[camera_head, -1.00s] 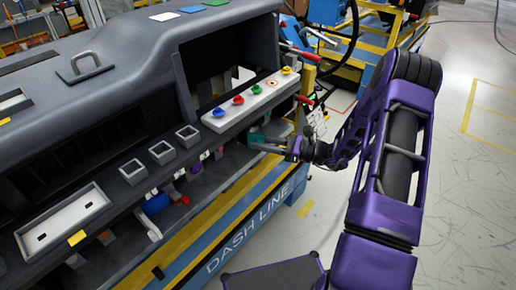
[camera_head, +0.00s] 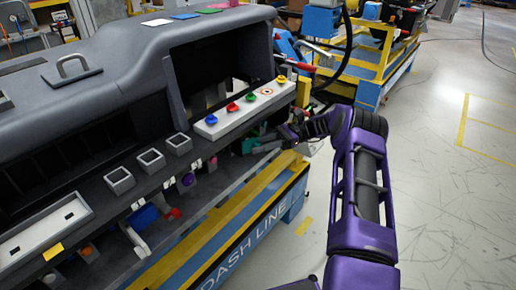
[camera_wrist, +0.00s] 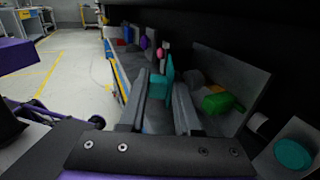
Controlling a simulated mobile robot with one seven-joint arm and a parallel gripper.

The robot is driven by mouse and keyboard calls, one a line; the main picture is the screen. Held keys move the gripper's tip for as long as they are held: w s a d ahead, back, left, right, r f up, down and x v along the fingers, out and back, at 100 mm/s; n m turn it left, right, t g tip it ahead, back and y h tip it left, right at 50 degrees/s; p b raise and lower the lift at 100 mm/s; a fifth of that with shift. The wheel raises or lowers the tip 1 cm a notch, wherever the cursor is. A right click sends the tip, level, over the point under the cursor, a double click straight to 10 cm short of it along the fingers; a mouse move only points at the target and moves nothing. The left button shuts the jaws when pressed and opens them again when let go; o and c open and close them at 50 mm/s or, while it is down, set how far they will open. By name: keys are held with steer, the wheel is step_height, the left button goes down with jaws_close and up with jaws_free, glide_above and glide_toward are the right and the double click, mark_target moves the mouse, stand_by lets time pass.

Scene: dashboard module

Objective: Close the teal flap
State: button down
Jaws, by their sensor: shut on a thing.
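The teal flap (camera_wrist: 168,74) shows in the wrist view as a thin upright teal plate with a small teal block at its near side, between my fingertips. My gripper (camera_wrist: 160,92) is shut on this teal part. In the head view the teal piece (camera_head: 250,145) is small, under the dashboard's lower right edge. My gripper (camera_head: 265,148) reaches it from the right, and its fingers partly hide it. How far the flap stands from its closed position cannot be told.
A grey panel (camera_wrist: 240,88) and a green part (camera_wrist: 217,102) lie right of my fingers, with a teal disc (camera_wrist: 293,153) nearer. The dashboard overhangs closely. A white strip with coloured knobs (camera_head: 245,110) sits above. Open floor (camera_head: 440,190) lies to the right.

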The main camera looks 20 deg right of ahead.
steer(key=shift+f+g, duration=0.15)
steer(key=shift+g, duration=0.45)
steer(key=c, duration=0.7)
jaws_free()
steer(key=shift+s, duration=0.1)
steer(key=shift+r, duration=0.25)
steer(key=shift+t, duration=0.6)
